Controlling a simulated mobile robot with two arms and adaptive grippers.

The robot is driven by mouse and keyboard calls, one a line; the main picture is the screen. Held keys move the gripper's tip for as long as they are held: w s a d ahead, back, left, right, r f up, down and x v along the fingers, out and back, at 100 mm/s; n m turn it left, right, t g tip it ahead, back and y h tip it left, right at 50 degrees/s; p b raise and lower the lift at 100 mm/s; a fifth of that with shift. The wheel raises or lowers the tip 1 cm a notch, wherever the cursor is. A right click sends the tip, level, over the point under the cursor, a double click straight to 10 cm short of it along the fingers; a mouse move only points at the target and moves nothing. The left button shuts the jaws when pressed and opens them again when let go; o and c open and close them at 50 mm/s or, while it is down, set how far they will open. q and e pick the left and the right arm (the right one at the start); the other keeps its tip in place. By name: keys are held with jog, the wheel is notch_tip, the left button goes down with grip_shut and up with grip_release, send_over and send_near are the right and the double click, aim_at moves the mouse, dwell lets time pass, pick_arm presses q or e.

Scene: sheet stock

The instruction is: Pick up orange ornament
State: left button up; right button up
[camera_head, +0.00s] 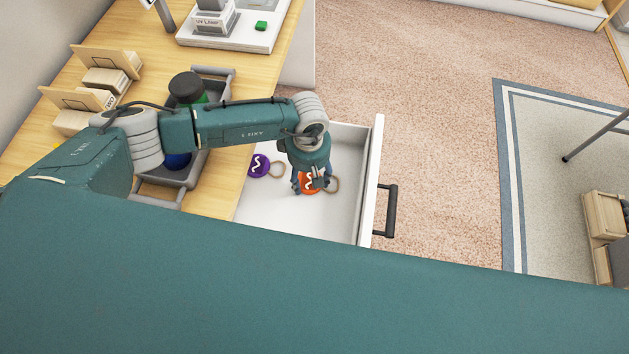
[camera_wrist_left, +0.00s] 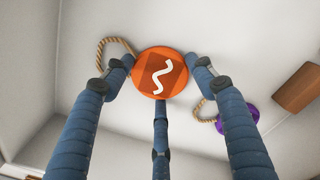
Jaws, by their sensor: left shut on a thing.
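The orange ornament (camera_head: 308,184) is a round disc with a white squiggle and a rope loop, in the open white drawer (camera_head: 340,215). My left gripper (camera_head: 312,180) reaches down into the drawer and is shut on the orange ornament. In the left wrist view the fingers (camera_wrist_left: 160,85) sit around the edge of the orange disc (camera_wrist_left: 148,74), its rope loop at the left. A purple ornament (camera_head: 259,165) with a rope loop lies beside it in the drawer; it also shows in the left wrist view (camera_wrist_left: 240,115). My right gripper is not in view.
A wooden desk (camera_head: 222,170) stands left of the drawer, with a grey tray (camera_head: 177,179), card holders (camera_head: 105,78) and a white board (camera_head: 240,36) on it. The drawer front has a dark handle (camera_head: 390,211). Carpet (camera_head: 430,120) to the right is clear.

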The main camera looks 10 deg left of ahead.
aim_at(310, 180)
pick_arm(q)
notch_tip(310, 180, up, 20)
jog(key=b, duration=0.2)
jog(key=s+a+r+m+p, duration=0.1)
jog(key=s+a+r+m, duration=0.8)
jog(key=m, duration=0.2)
jog(key=shift+a, duration=0.25)
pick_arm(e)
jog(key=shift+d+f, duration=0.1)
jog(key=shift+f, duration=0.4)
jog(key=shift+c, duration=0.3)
